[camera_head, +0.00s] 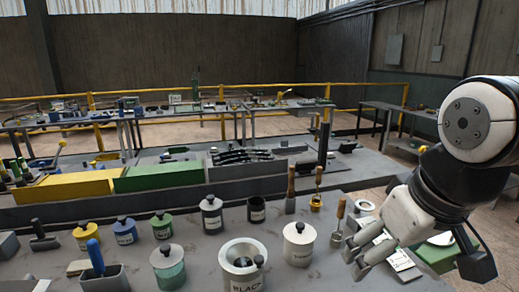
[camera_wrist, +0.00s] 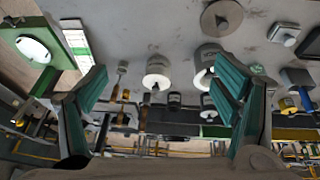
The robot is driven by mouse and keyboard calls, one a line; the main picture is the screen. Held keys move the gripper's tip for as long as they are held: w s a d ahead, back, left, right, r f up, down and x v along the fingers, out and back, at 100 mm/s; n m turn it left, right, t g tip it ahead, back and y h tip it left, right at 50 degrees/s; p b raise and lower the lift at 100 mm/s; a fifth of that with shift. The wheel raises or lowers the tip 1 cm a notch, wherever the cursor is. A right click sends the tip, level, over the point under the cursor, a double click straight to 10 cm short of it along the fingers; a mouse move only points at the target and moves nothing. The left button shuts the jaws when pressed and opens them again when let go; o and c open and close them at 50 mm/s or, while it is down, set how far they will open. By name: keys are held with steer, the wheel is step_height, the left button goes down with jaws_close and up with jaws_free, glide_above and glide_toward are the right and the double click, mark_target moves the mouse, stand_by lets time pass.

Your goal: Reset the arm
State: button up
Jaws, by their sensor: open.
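My gripper (camera_head: 362,250) hangs at the right of the head view, above the front right of the grey workbench (camera_head: 320,270). It is open, and no object shows between its fingers. In the wrist view, the two green-padded fingers of my gripper (camera_wrist: 160,80) stand wide apart. The wrist view looks across the bench, with the scene upside down. My arm comes in from the right edge of the head view.
Lidded jars stand on the bench, among them a white one (camera_head: 299,243), a black one (camera_head: 211,214) and a yellow one (camera_head: 86,234). Wooden-handled tools (camera_head: 339,222) stand near my gripper. A green box (camera_head: 432,256) lies below my arm. Yellow railings (camera_head: 270,88) run behind.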

steer(key=s+m+t, duration=0.1)
steer(key=s+m, duration=0.2)
steer(key=s, duration=0.3)
step_height(320, 180, down, 7)
steer(key=g+b, duration=0.1)
steer(key=b, duration=0.3)
steer(key=shift+w+d+b, duration=0.15)
steer(key=shift+d+b, duration=0.15)
steer(key=shift+b, duration=0.05)
